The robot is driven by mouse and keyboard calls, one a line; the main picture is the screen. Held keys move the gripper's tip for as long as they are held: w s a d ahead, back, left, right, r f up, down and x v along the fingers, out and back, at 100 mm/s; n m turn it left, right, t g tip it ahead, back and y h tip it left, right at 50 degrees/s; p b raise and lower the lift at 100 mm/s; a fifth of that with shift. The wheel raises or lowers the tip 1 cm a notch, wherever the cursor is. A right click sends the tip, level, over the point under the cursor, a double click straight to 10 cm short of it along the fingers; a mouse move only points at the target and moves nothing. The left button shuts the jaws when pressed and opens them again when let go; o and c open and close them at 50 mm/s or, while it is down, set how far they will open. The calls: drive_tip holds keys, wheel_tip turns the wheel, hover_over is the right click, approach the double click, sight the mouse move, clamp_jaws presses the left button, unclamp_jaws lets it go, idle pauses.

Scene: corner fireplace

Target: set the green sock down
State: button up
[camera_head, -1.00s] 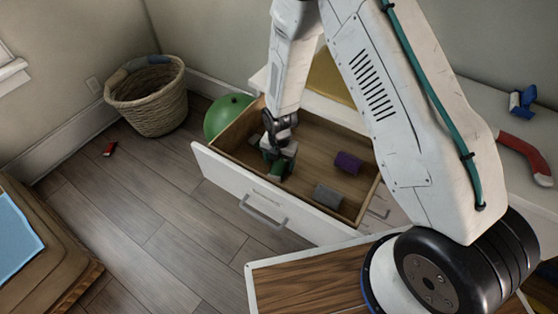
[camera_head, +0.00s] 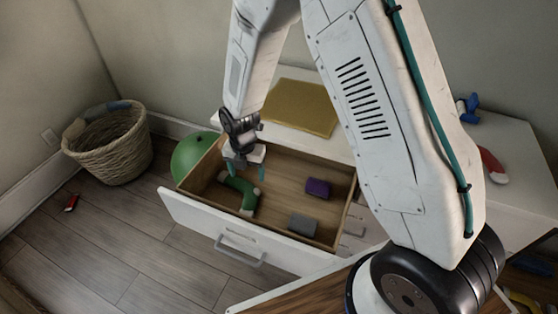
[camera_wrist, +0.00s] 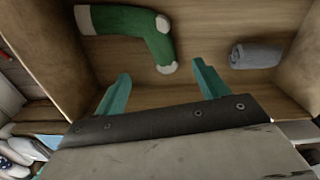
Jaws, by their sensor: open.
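The green sock (camera_head: 238,188) with pale ends lies on the floor of the open wooden drawer (camera_head: 197,178), near its left side. My gripper (camera_head: 246,172) is just above the drawer, over the sock. Its two teal fingers are spread in the wrist view (camera_wrist: 160,76), with nothing between them. The sock appears apart from the fingers.
In the drawer are a purple roll (camera_head: 317,188) and a grey roll (camera_head: 303,225), also in the wrist view (camera_wrist: 255,55). A green ball (camera_head: 192,157) and a wicker basket (camera_head: 112,150) stand left of it. A small red item (camera_head: 71,202) lies on the floor.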

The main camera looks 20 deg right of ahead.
drive_tip(key=s+d+r+m, duration=0.3)
drive_tip(key=r+m, duration=0.1)
drive_tip(key=r, duration=0.3)
drive_tip(key=s+d+r+m, duration=0.2)
drive_tip(key=r+m, duration=0.2)
drive_tip(key=r, duration=0.4)
drive_tip(key=s+d+r+m, duration=0.3)
drive_tip(key=r+m, duration=0.2)
drive_tip(key=r, duration=0.2)
drive_tip(key=s+d+r+m, duration=0.2)
drive_tip(key=s+r+m, duration=0.1)
drive_tip(key=s+m, duration=0.2)
drive_tip(key=s+d+r+m, duration=0.2)
drive_tip(key=s+r+m, duration=0.2)
drive_tip(key=s, duration=0.4)
drive_tip(key=s+d+r+m+t, duration=0.1)
drive_tip(key=s+d+r+m, duration=0.1)
drive_tip(key=s+r+m, duration=0.2)
drive_tip(key=s+m, duration=0.3)
drive_tip(key=shift+s, duration=0.3)
drive_tip(key=shift+r, duration=0.1)
